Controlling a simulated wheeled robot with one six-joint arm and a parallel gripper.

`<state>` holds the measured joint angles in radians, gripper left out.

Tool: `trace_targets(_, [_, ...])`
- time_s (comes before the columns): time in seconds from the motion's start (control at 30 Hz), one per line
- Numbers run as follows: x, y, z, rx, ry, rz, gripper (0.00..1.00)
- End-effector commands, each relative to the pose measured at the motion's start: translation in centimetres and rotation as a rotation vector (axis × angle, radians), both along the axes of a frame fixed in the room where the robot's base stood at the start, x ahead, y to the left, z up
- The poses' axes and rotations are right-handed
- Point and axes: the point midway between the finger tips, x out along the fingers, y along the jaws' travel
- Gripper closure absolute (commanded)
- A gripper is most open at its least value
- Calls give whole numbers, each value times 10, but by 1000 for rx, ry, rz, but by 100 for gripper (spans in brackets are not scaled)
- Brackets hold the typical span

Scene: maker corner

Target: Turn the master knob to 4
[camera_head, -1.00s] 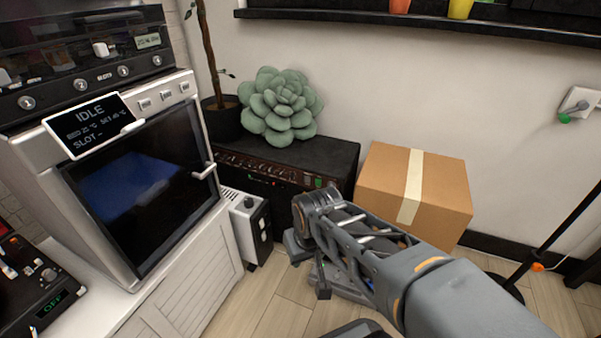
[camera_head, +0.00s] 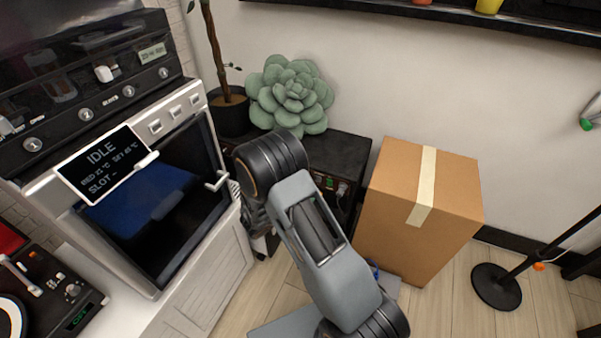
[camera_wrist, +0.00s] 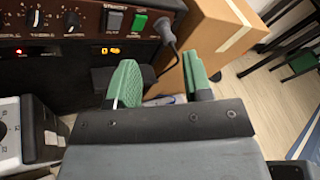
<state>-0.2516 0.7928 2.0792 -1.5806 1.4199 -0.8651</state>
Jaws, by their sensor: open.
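The black amplifier (camera_head: 345,150) stands on the floor under the green succulent. My arm hides most of its front panel in the head view. In the wrist view the amplifier's dark panel (camera_wrist: 88,48) runs along the upper left, with two small knobs, one black knob (camera_wrist: 34,18) and another black knob (camera_wrist: 71,18). I cannot read which knob is the master. Two switches and a plugged cable show to their right. My gripper (camera_wrist: 162,82) is open and empty, its green fingertips in front of the panel's right part, below and right of the knobs.
A cardboard box (camera_head: 420,215) stands right of the amplifier. The oven-like machine (camera_head: 150,190) on its white cabinet is at the left. A white box with a dial (camera_wrist: 12,135) is close to my gripper's left. A round black stand base (camera_head: 496,287) is at the right.

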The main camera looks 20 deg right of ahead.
Motion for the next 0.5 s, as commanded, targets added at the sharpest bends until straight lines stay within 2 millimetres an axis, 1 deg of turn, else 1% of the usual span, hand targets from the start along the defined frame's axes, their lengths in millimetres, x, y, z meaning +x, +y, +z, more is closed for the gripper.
trace_targets(0.03, [9, 9, -9, -68, 77, 90, 54])
trace_targets(0.1, [20, 20, -23, -151, 157, 198, 54])
trace_targets(0.2, [30, 34, -40, -243, 239, 319, 54])
trace_targets(0.3, [35, 44, -52, -303, 290, 399, 54])
trace_targets(0.4, [39, 49, -60, -338, 317, 445, 54])
trace_targets(0.5, [46, 45, -64, -351, 326, 463, 54])
